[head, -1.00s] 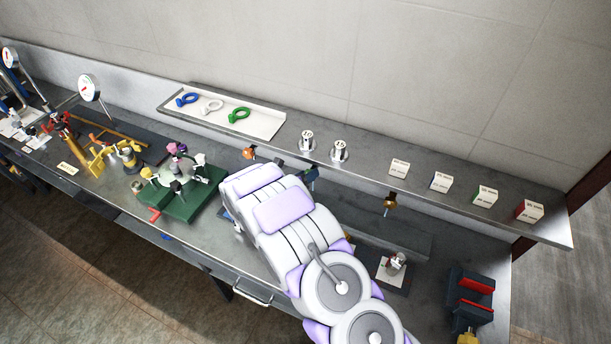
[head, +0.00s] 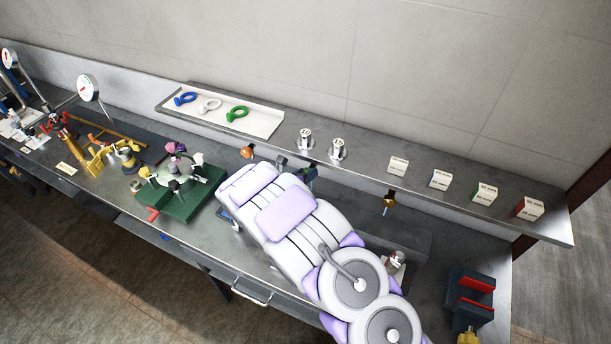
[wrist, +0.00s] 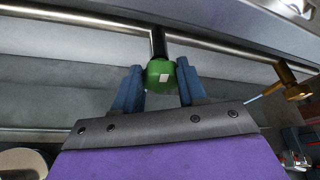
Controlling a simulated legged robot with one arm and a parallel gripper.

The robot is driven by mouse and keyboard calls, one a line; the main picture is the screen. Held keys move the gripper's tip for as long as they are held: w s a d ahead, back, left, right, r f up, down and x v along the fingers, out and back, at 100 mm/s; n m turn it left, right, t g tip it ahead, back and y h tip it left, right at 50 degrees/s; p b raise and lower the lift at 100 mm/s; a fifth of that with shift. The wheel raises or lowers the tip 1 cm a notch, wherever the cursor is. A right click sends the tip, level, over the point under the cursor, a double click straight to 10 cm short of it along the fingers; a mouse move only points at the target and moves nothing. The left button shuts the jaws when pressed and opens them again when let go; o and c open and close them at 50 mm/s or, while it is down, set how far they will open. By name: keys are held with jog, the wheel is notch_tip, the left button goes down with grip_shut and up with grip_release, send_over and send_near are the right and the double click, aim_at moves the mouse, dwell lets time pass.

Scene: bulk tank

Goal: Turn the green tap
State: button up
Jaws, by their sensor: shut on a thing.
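The green tap (wrist: 161,75) hangs from a dark stem under a metal pipe in the wrist view. My gripper (wrist: 157,80) has its two blue fingers on either side of it, shut on the tap. A small white patch shows on the tap's face. In the head view, my gripper (head: 308,170) is just below the shelf edge, mostly behind my arm. The tap is largely hidden there, and its turn angle cannot be told.
An orange tap (head: 247,152) and a brass tap (head: 389,201) hang under the shelf (head: 360,172) on either side. The brass tap also shows in the wrist view (wrist: 292,88). A green stand (head: 196,205) with coloured knobs is left on the bench.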

jog(key=shift+s+f+m+y+b, duration=0.15)
jog(key=shift+m+y+b, duration=0.35)
jog(key=shift+b, duration=0.6)
jog(key=o, duration=1.1)
jog(key=shift+a, duration=0.15)
jog(key=shift+c, duration=0.2)
jog(key=p+v, duration=0.1)
jog(key=v, duration=1.6)
jog(key=shift+a, duration=0.2)
